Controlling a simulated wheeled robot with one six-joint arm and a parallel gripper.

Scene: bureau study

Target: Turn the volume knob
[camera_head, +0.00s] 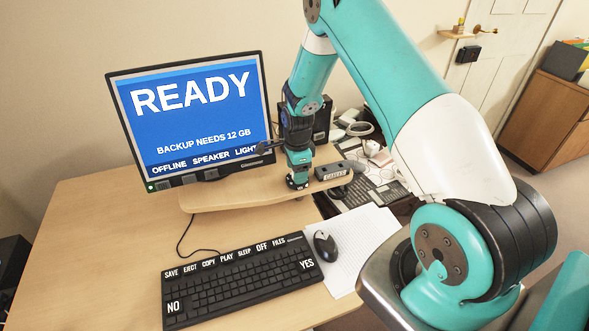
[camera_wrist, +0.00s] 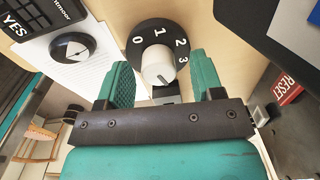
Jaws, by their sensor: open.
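The volume knob (camera_wrist: 157,67) is a pale round cap on a black dial plate (camera_wrist: 153,32) marked 0, 1, 2 and 3 in the wrist view. A small dark mark shows near the knob's lower edge. My gripper (camera_wrist: 160,62) is open, with one teal finger on each side of the knob and gaps visible between fingers and knob. In the head view my gripper (camera_head: 298,178) points down at the raised wooden shelf (camera_head: 240,192), and the knob is hidden behind it.
A monitor (camera_head: 195,115) showing "READY" stands left of my arm. A labelled keyboard (camera_head: 240,278) and a mouse (camera_head: 325,246) lie in front of the shelf. A small grey device (camera_head: 333,171) sits right of my gripper. A red RESET label (camera_wrist: 288,88) shows at right.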

